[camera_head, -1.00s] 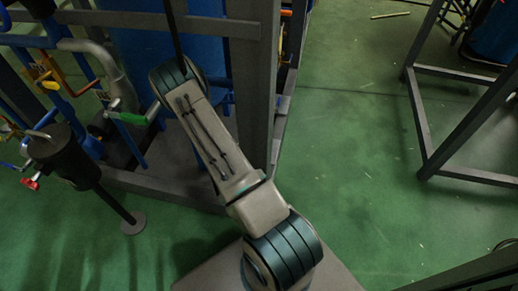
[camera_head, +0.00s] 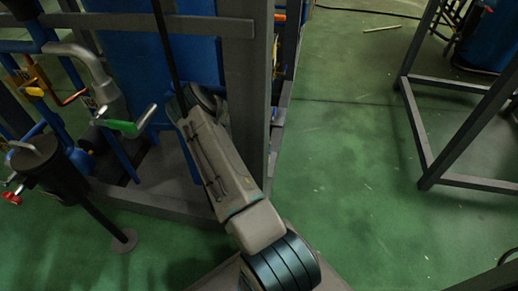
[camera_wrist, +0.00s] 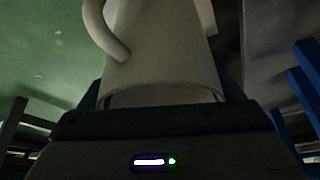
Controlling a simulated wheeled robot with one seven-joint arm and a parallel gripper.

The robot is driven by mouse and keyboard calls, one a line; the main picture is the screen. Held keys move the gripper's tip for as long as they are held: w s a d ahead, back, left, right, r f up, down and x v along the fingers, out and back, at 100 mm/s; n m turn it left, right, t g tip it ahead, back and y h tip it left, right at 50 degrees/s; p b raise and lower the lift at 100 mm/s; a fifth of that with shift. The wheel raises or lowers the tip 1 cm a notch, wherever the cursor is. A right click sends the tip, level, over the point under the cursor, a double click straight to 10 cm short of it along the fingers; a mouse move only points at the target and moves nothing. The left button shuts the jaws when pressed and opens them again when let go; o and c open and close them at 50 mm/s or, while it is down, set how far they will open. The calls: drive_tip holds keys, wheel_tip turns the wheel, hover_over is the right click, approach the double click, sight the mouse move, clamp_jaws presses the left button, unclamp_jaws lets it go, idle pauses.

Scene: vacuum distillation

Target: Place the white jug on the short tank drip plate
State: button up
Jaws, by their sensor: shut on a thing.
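The white jug (camera_wrist: 165,50) fills the upper middle of the wrist view, with its curved handle at the left. The dark body of my gripper (camera_wrist: 160,122) lies just below it. My gripper is shut on the jug; the fingertips are hard to make out in the dark. The head view shows my arm but neither my gripper nor the jug. A short dark tank (camera_head: 48,172) stands at the left of the head view, with a rod slanting down to a small round plate (camera_head: 124,241) on the floor. I cannot tell whether this is the drip plate.
A grey metal frame (camera_head: 257,110) with a blue tank (camera_head: 125,62) behind it stands close to my arm. Pipes and a green-handled valve (camera_head: 125,126) are at the left. Another dark frame (camera_head: 425,125) stands at the right. Green floor (camera_head: 345,150) is open between the frames.

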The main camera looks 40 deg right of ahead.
drive_tip(key=shift+b+x, duration=0.35)
drive_tip(key=shift+x, duration=0.45)
drive_tip(key=shift+a+f, duration=0.1)
